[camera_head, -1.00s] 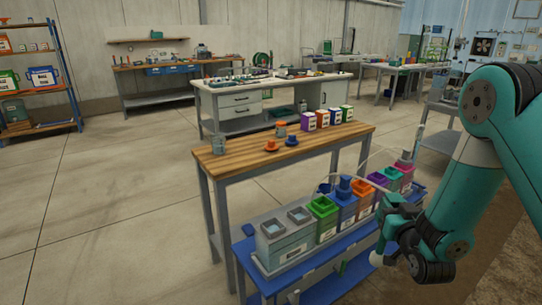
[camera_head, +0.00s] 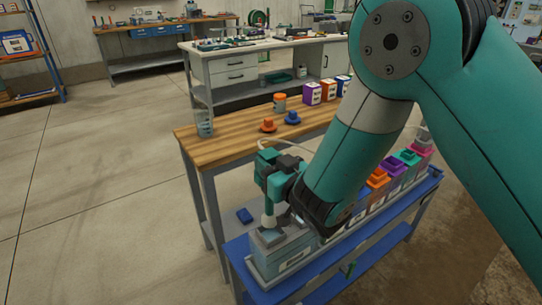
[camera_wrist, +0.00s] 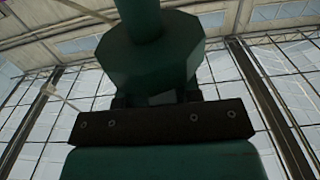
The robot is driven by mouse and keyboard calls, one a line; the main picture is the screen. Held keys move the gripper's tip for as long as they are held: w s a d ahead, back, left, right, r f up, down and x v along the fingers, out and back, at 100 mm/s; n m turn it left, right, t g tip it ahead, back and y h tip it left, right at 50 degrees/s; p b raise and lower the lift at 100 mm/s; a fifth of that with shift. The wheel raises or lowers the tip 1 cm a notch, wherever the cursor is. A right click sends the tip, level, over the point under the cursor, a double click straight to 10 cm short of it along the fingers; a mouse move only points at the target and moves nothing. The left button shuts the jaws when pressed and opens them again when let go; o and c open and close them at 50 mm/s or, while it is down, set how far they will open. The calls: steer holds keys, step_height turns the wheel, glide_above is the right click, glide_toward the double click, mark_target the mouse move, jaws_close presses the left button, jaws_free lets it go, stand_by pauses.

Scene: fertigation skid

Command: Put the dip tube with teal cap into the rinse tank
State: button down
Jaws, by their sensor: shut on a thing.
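My gripper (camera_head: 274,168) is above the left end of the tank row, over the grey rinse tank (camera_head: 296,246). In the wrist view its dark bolted bar (camera_wrist: 160,124) crosses the lower middle. It is shut on a dark teal faceted cap (camera_wrist: 150,62) with a round stem pointing up. A pale piece (camera_head: 268,217) shows below the gripper, close above the tank's left opening. I cannot tell whether it is the dip tube or part of my wrist, or whether it enters the opening. My arm hides the tank's right part.
Tanks with orange (camera_head: 377,178), purple (camera_head: 392,166), teal (camera_head: 407,157) and pink (camera_head: 421,148) tops stand to the right on the blue bench (camera_head: 240,262). The wooden table (camera_head: 222,142) behind holds a clear beaker (camera_head: 204,123), an orange cap (camera_head: 268,126) and a blue cap (camera_head: 292,118).

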mark_target(275, 223)
steer(key=shift+d+f+b, duration=0.15)
steer(key=shift+f+b, duration=1.05)
steer(key=shift+f, duration=0.05)
step_height(275, 223, down, 16)
steer(key=b, duration=1.4)
steer(key=shift+r+b, duration=0.2)
steer(key=shift+b, duration=0.2)
steer(key=c, duration=0.7)
jaws_free()
steer(key=shift+c, duration=0.2)
